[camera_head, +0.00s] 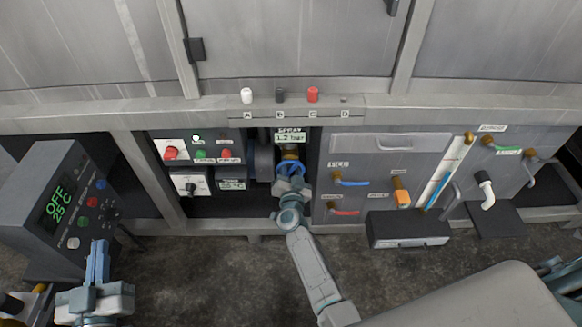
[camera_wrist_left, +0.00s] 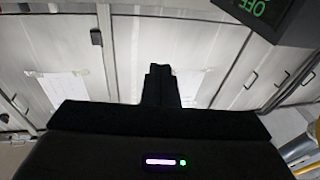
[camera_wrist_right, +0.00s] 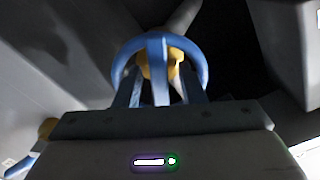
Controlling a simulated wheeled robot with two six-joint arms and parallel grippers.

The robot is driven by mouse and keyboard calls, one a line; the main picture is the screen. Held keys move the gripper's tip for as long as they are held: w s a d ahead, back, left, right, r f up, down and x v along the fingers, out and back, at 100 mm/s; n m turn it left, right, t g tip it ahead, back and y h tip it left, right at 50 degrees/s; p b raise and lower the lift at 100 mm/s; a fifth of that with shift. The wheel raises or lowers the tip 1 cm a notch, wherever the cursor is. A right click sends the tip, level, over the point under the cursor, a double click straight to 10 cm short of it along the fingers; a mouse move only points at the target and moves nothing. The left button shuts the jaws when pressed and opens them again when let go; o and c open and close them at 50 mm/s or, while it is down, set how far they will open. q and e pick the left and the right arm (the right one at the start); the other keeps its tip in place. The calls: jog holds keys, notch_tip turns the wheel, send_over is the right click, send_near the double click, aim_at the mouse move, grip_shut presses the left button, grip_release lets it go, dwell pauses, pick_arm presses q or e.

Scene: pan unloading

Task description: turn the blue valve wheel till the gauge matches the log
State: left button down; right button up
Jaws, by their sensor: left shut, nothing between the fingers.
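The blue valve wheel (camera_head: 291,169) sits in the recess below the SPRAY gauge (camera_head: 290,138), which appears to read 1.2 bar. My right gripper (camera_head: 290,188) is at the wheel from below. In the right wrist view the wheel (camera_wrist_right: 160,45) surrounds a brass hub, with my fingers apart at its near side. I cannot tell whether they press on the rim. My left gripper (camera_head: 98,255) is shut and empty at the lower left, away from the wheel. White sheets (camera_wrist_left: 62,90) hang on doors in the left wrist view; their writing is unreadable. I cannot identify the log.
A control box (camera_head: 62,205) showing OFF and 25°C stands by my left gripper. A switch panel (camera_head: 197,150) is left of the wheel. A panel with coloured handles (camera_head: 350,183) and a protruding dark box (camera_head: 408,230) are to the right.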

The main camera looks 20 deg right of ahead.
grip_shut()
jog(key=shift+r, duration=0.1)
pick_arm(q)
jog(key=shift+f, duration=0.15)
pick_arm(e)
jog(key=shift+m, duration=0.3)
jog(key=m, duration=0.2)
jog(key=shift+m, duration=1.3)
jog(key=shift+d+m, duration=0.1)
jog(key=shift+m, duration=1)
pick_arm(q)
jog(key=shift+a+r+t, duration=0.1)
jog(key=shift+r+t, duration=0.7)
jog(key=shift+r, duration=0.7)
pick_arm(e)
jog(key=shift+m, duration=1.4)
